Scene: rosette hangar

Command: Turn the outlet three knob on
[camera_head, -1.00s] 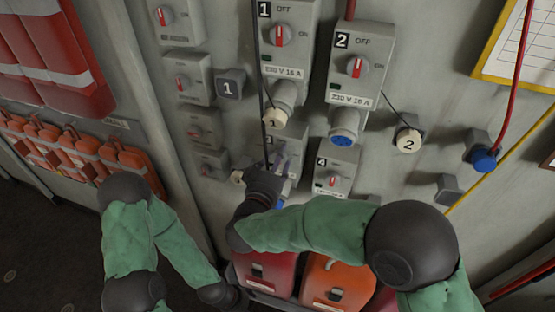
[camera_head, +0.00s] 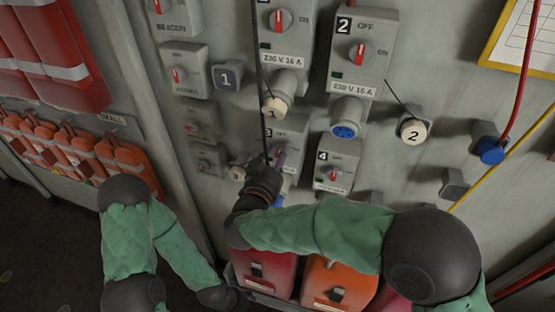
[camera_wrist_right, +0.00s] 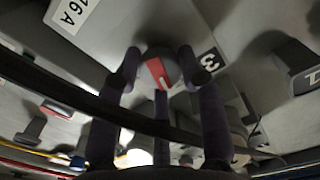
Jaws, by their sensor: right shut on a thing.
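The outlet three box (camera_head: 294,128) is on the wall below outlet one, partly covered by my right gripper (camera_head: 274,160). In the head view its knob is hidden behind the fingers. In the right wrist view the grey knob (camera_wrist_right: 160,70) with a red pointer sits between the fingers of my right gripper (camera_wrist_right: 160,85), beside the "3" label (camera_wrist_right: 209,62). The right gripper is shut on this knob. The pointer looks slanted in that view; I cannot tell its on or off position. My left gripper (camera_head: 218,297) is low at the left, its fingers unclear.
Outlet one (camera_head: 281,22), outlet two (camera_head: 361,55) and outlet four (camera_head: 334,172) surround outlet three closely. A dark cable (camera_head: 259,85) hangs in front of outlets one and three. Red and orange cases (camera_head: 330,280) stand below my right arm.

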